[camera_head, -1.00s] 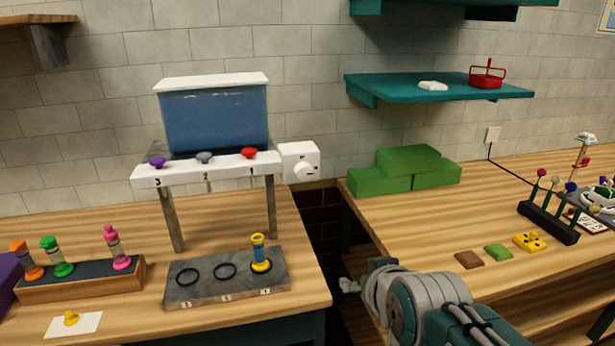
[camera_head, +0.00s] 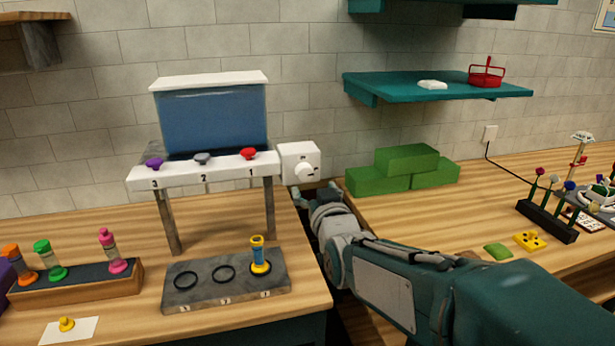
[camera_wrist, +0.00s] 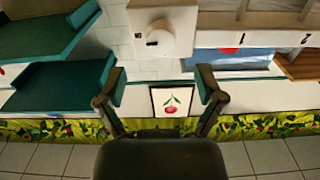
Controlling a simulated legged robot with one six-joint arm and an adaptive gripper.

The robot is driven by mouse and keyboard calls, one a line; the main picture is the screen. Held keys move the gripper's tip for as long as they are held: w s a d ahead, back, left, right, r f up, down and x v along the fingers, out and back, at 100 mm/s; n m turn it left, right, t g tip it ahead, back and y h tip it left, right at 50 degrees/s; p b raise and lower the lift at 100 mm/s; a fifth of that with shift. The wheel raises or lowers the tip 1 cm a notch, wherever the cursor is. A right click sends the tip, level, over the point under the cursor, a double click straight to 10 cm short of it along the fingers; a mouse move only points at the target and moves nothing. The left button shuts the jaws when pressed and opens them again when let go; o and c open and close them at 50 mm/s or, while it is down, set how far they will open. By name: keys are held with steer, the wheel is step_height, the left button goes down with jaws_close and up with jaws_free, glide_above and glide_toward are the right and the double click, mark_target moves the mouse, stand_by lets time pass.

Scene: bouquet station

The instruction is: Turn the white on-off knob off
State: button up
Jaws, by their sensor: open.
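The white on-off knob (camera_head: 306,171) is on the front of a white box (camera_head: 289,164) at the right end of the dispenser's white rail. In the wrist view the round knob (camera_wrist: 160,36) shows at the top centre, beyond my fingertips, with a dark mark on its face. My gripper (camera_head: 317,192) is just below the box in the head view. In the wrist view my gripper (camera_wrist: 161,88) has its two fingers spread wide with nothing between them. It appears apart from the knob.
The dispenser has a blue tank (camera_head: 212,120) and purple, grey and red knobs. Below it a grey stand (camera_head: 225,297) holds a yellow-based vial. Green blocks (camera_head: 405,172) stand right of my gripper, and a teal shelf (camera_head: 440,88) hangs above them. A gap separates the two tables.

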mark_target(306, 176)
steer(key=x, duration=0.4)
steer(key=shift+w+a+f, duration=0.1)
steer(key=shift+w+a, duration=0.1)
steer(key=shift+a, duration=0.2)
steer(key=shift+w+d, duration=0.2)
steer(key=shift+w, duration=0.55)
steer(key=shift+a, duration=0.2)
steer(key=c, duration=1.2)
